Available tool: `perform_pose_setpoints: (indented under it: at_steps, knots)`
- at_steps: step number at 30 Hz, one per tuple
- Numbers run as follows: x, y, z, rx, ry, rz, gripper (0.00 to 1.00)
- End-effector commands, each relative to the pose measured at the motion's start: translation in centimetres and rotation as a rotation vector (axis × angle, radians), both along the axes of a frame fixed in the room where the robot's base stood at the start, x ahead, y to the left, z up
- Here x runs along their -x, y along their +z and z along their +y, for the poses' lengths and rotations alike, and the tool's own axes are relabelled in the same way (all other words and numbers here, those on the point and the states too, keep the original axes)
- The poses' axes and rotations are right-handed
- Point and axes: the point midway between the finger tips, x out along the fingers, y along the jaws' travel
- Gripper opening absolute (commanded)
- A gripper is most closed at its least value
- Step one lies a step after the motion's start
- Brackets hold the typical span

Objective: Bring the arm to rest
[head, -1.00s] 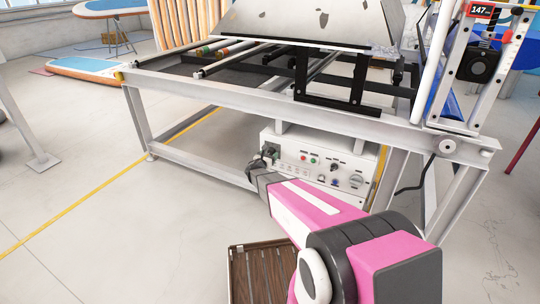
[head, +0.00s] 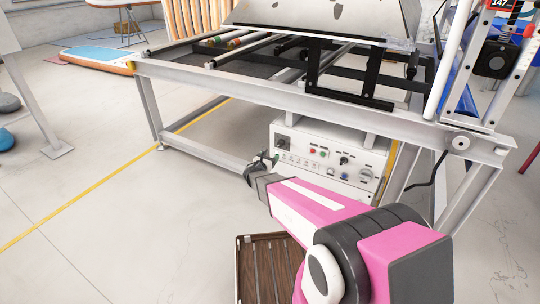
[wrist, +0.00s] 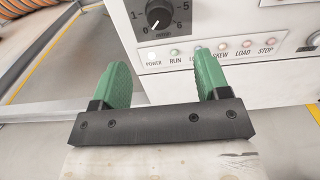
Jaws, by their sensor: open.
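My pink and black arm reaches from the lower right of the head view toward a white control box under the machine frame. My gripper (head: 262,165) is at the arm's far end, just left of the control box (head: 325,160). In the wrist view my gripper (wrist: 160,88) shows two green fingers spread apart with nothing between them. Beyond the fingers is the box's panel (wrist: 240,60), with a black dial (wrist: 158,15) and a row of small lamps labelled RUN, SKEW, LOAD and STOP. I cannot see the fingers touching the panel.
The grey machine frame (head: 290,100) stands over the box, its legs close to my arm. A brown slatted crate (head: 262,262) lies on the floor below my arm. A yellow line (head: 75,205) crosses open floor at the left.

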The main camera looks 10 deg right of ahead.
Motion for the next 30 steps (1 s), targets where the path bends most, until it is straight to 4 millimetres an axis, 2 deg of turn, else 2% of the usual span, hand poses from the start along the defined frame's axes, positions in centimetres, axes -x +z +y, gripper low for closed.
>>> perform_pose_setpoints:
  at_steps: [4, 8, 14, 18, 24, 30]
  knots:
    - [0.6, 0.5, -0.9, -0.048, -0.032, -0.011, 0.69]
    - [2.4, 1.5, -3.4, -0.193, -0.128, -0.047, 0.69]
    - [7.2, 2.9, -8.0, -0.539, -0.38, -0.148, 0.69]
    - [11.3, 3.6, -10.5, -0.807, -0.594, -0.239, 0.69]
    - [17.3, 4.2, -11.7, -1.167, -0.929, -0.374, 0.69]
    - [22.9, 5.5, -10.7, -1.491, -1.29, -0.503, 0.69]
